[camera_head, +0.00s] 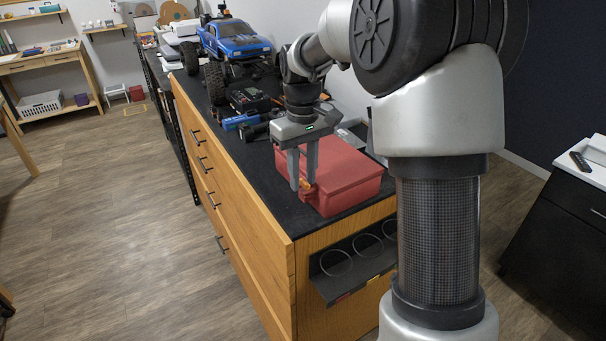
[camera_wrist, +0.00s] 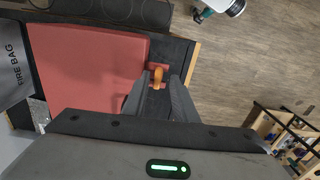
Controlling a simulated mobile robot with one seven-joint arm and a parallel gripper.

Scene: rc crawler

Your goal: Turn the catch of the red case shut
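The red case (camera_head: 345,176) lies closed on the dark top of the wooden cabinet, near its end. Its orange catch (camera_wrist: 158,77) sits on a small red mount on the case's side and points roughly up and down in the wrist view. In the head view the catch (camera_head: 306,184) is partly hidden by my fingers. My gripper (camera_head: 303,188) points down at that side of the case.
A blue truck (camera_head: 235,45), a black device (camera_head: 250,100) and blue tools (camera_head: 240,121) stand farther back on the dark top. A grey fire bag (camera_wrist: 14,72) lies beside the case. A rack with rings (camera_head: 355,258) juts from the cabinet's end. The floor to the left is clear.

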